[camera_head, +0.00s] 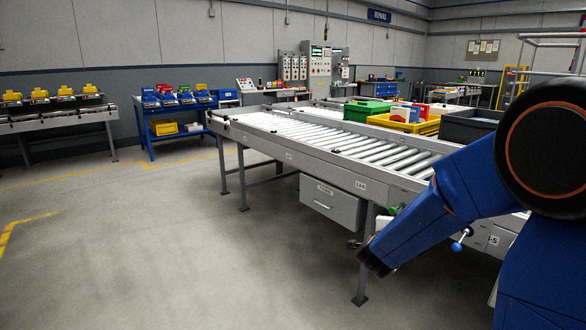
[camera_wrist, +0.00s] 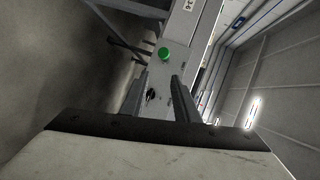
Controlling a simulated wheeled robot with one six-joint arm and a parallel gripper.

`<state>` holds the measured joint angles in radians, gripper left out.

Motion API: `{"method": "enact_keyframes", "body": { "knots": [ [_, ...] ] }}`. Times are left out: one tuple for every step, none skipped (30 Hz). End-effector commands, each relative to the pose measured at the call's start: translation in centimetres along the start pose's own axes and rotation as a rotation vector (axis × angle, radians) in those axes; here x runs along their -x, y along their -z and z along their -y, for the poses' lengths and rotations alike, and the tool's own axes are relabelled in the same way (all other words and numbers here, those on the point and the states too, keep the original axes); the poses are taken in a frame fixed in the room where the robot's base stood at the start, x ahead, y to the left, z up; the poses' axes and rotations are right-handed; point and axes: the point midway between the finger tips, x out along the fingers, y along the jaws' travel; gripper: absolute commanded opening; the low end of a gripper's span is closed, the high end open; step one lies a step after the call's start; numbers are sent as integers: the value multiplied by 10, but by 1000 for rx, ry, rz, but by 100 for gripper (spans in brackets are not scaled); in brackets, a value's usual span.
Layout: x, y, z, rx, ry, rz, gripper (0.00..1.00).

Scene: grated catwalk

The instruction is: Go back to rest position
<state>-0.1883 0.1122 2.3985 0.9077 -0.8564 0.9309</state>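My blue arm reaches down and left across the right side of the head view, in front of the roller conveyor (camera_head: 330,150). In the wrist view my gripper (camera_wrist: 158,84) has its two dark fingers apart, with nothing held between them. Beyond the fingers is the conveyor's grey side, with a round green button (camera_wrist: 164,53) and a small black switch (camera_wrist: 151,95). The fingers look apart from both. In the head view my gripper's fingers cannot be made out.
A grey drawer box (camera_head: 332,203) hangs under the conveyor. A blue-knobbed lever (camera_head: 457,246) shows beside my arm. Green (camera_head: 367,110), yellow (camera_head: 402,125) and dark grey (camera_head: 468,127) bins stand along the conveyor. The floor (camera_head: 180,240) at left is clear.

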Motion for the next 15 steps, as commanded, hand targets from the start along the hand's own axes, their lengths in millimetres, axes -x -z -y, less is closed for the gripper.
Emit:
{"method": "enact_keyframes", "body": {
  "knots": [
    [9, -2, 8, 29, -10, 46, 28],
    [14, -4, 11, 53, -18, 78, 28],
    [22, -8, 14, 88, -28, 120, 28],
    [28, -10, 16, 113, -36, 150, 28],
    [34, -12, 19, 139, -43, 181, 28],
    [43, -14, 21, 177, -50, 221, 28],
    [49, -16, 23, 206, -56, 250, 28],
    [57, -17, 24, 234, -61, 279, 28],
    [67, -18, 26, 276, -67, 317, 28],
    [74, -19, 26, 308, -72, 346, 28],
    [83, -19, 27, 339, -76, 374, 28],
    [93, -20, 27, 383, -80, 410, 28],
    [102, -19, 26, 418, -84, 437, 28],
    [110, -18, 26, 450, -87, 462, 28],
    [121, -17, 26, 496, -91, 496, 28]
  ]
}}
